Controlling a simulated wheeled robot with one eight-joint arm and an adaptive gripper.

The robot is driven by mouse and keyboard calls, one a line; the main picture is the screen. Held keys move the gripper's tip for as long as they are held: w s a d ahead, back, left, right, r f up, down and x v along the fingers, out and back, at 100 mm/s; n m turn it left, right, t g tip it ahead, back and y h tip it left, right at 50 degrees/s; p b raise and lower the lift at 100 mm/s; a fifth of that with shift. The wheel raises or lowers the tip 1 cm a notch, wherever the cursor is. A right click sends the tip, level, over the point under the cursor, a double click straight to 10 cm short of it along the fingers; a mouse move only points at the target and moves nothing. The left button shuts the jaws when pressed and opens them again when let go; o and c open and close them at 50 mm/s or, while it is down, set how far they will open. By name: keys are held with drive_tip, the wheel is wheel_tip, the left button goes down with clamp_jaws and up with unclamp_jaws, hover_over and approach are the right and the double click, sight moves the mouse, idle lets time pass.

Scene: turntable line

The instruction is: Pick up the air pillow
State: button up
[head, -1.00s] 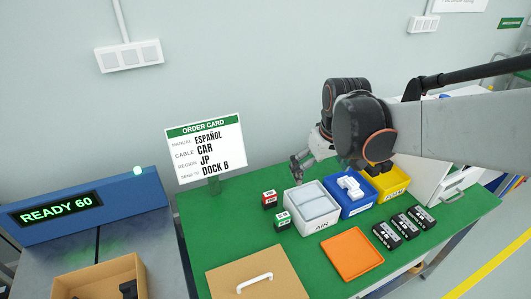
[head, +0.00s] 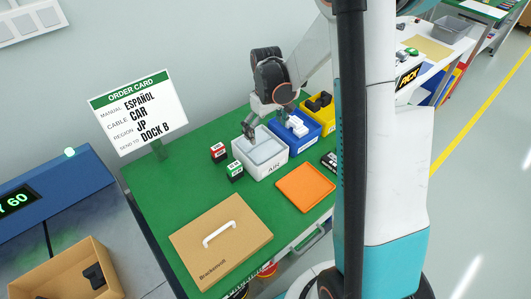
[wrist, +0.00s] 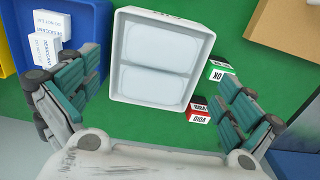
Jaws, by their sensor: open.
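Air pillows (head: 262,149), pale and translucent, lie in the white bin marked AIR (head: 268,168) on the green table. In the wrist view two pillows show, one air pillow (wrist: 160,42) farther and another (wrist: 154,88) nearer, inside the white bin (wrist: 116,60). My gripper (head: 250,131) is at the bin's back edge, pointing down. In the wrist view my gripper (wrist: 160,98) has its fingers spread wide, with nothing between them held. I cannot tell its exact height above the pillows.
A blue bin (head: 295,150) with white packets and a yellow bin (head: 325,123) stand right of the white bin. Red and green small boxes (head: 218,152) (head: 234,170) stand left. An orange tray (head: 305,188) and a cardboard box (head: 195,250) lie in front.

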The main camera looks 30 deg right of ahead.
sight(265, 146)
wheel_tip(265, 146, down, 9)
drive_tip(key=b, duration=0.3)
drive_tip(key=shift+w+a+r, duration=0.1)
drive_tip(key=shift+w+r, duration=0.05)
drive_tip(key=c, duration=0.5)
